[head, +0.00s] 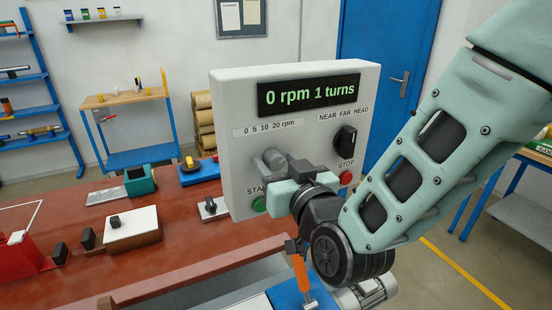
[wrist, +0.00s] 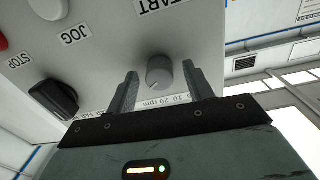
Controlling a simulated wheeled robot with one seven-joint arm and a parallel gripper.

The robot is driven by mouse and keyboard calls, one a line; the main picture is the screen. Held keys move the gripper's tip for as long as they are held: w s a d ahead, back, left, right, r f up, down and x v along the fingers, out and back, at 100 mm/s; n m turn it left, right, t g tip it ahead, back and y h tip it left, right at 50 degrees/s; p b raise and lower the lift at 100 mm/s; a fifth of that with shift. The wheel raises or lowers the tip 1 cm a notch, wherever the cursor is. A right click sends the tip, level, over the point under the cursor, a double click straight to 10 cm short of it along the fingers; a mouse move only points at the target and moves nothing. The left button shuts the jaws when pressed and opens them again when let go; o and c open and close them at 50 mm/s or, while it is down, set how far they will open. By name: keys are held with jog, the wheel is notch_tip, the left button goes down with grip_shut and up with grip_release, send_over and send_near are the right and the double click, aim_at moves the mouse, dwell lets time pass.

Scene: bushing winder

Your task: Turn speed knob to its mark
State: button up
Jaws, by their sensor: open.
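The speed knob (wrist: 159,72) is a small round grey knob on the panel of the control box (head: 230,110). In the wrist view, which shows the panel upside down, it sits between the two fingers of my gripper (wrist: 160,80), with a visible gap on each side. The gripper is open. The knob's pointer and mark are too small to read. The scale label (head: 268,128) reads 0 5 10 20 rpm. In the head view my gripper (head: 284,168) is at the panel below this label, and its fingers largely cover the knob. The display (head: 310,94) reads 0 rpm, 1 turns.
A black selector knob (head: 345,140) labelled NEAR FAR HEAD is right of the gripper. The red STOP button (head: 346,178) and green START button (head: 259,204) are close below. A white button (wrist: 47,8) is by the JOG label. The red-brown bench (head: 190,235) holds several items.

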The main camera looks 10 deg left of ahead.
jog(key=c, duration=1)
jog(key=shift+f+n+b, duration=0.1)
jog(key=shift+n+b, duration=0.2)
jog(key=shift+b, duration=0.2)
jog(key=shift+f+n+b, duration=0.1)
jog(key=shift+n+b, duration=0.8)
jog(key=shift+b, duration=0.3)
jog(key=n+b, duration=0.2)
jog(key=shift+n+b, duration=0.35)
jog(key=shift+n, duration=0.05)
jog(key=n+b, duration=0.2)
jog(key=n, duration=0.2)
jog(key=shift+b, duration=0.4)
jog(key=shift+n+b, duration=0.6)
jog(key=shift+n, duration=0.8)
